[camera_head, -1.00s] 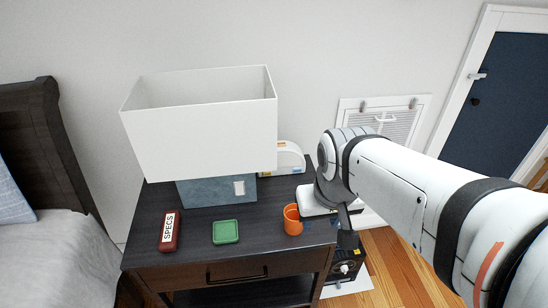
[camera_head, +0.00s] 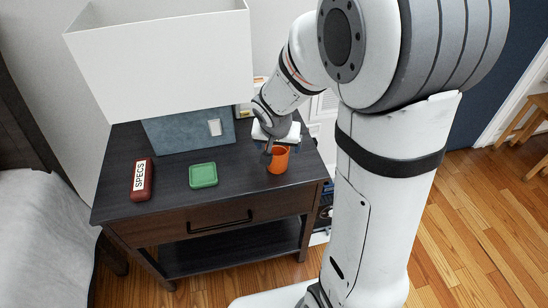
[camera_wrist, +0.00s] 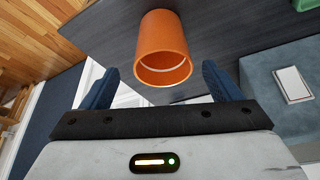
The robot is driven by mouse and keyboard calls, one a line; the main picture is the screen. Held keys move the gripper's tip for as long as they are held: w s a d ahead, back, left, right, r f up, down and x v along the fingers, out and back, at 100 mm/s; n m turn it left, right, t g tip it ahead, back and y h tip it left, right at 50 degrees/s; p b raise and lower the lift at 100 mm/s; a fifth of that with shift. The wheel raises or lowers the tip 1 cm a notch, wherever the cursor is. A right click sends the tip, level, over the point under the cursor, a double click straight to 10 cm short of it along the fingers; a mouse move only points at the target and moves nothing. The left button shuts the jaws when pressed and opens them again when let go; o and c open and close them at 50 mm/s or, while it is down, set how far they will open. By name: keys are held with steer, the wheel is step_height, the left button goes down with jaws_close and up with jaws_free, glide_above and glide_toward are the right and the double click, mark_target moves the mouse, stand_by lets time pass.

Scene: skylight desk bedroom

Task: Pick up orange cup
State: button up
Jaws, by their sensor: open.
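The orange cup (camera_head: 278,160) stands upright near the right end of the dark nightstand top (camera_head: 236,168). In the wrist view the orange cup (camera_wrist: 163,50) appears just beyond the fingers, roughly centred between them, with its open mouth toward the camera. My gripper (camera_wrist: 160,88) is open, with one blue finger on each side of the view and nothing between them at the tips. In the head view my gripper (camera_head: 268,148) is at the cup's back-left side and partly overlaps it, so I cannot tell whether it touches.
A green square dish (camera_head: 203,175) and a red SPECS case (camera_head: 142,180) lie left of the cup. A lamp with a white shade (camera_head: 160,60) and blue-grey base (camera_head: 185,133) stands behind them. The nightstand's right edge is close to the cup.

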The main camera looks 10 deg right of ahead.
mark_target(277, 153)
steer(key=b+x, duration=0.1)
steer(key=x, duration=0.4)
steer(key=shift+a+f, duration=0.2)
steer(key=shift+f, duration=0.05)
steer(key=c, duration=1.1)
steer(key=shift+c, duration=0.2)
